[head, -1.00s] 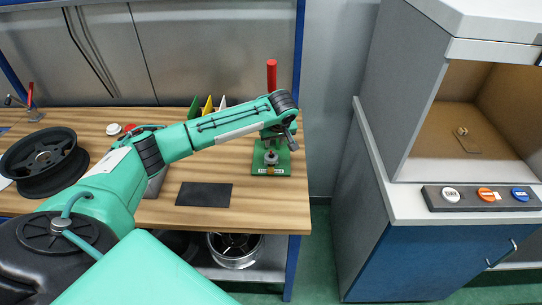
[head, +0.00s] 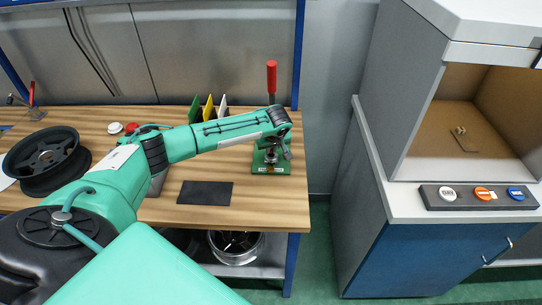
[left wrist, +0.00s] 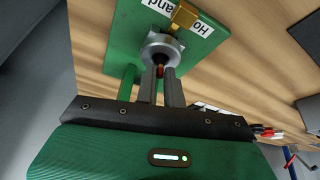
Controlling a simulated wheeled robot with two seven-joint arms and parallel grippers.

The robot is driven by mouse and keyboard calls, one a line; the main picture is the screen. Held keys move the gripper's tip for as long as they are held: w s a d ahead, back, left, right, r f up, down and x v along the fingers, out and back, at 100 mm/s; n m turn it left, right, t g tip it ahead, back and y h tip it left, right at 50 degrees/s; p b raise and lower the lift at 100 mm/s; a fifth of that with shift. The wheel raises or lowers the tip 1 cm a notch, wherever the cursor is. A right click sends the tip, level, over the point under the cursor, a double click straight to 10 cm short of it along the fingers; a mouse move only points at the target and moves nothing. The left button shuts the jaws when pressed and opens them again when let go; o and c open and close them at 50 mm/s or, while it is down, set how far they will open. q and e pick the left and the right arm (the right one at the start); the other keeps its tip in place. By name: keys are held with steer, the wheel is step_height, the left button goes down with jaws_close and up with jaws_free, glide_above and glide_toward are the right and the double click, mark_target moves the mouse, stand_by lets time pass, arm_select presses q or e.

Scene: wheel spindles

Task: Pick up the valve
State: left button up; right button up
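A small metal part with a round silver body (left wrist: 163,45) and a brass end (left wrist: 186,15), which looks like the valve, sits at the green base plate (left wrist: 115,50) of a hand press in the left wrist view. In the head view the press (head: 272,169) stands at the right end of the bench, and my arm partly hides it. My left gripper (left wrist: 160,82) has its two grey fingers close together, with tips at the silver body. A narrow gap shows between them. I cannot tell whether they grip it. My right gripper is out of view.
The press's red-handled lever (head: 271,78) rises behind my left wrist. A dark mat (head: 205,193) lies on the wooden bench (head: 255,214), and a black wheel rim (head: 45,160) at its left. A cabinet (head: 400,260) with buttons and another small brass part (head: 460,131) stands right.

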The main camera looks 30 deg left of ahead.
arm_select(q)
jaws_close()
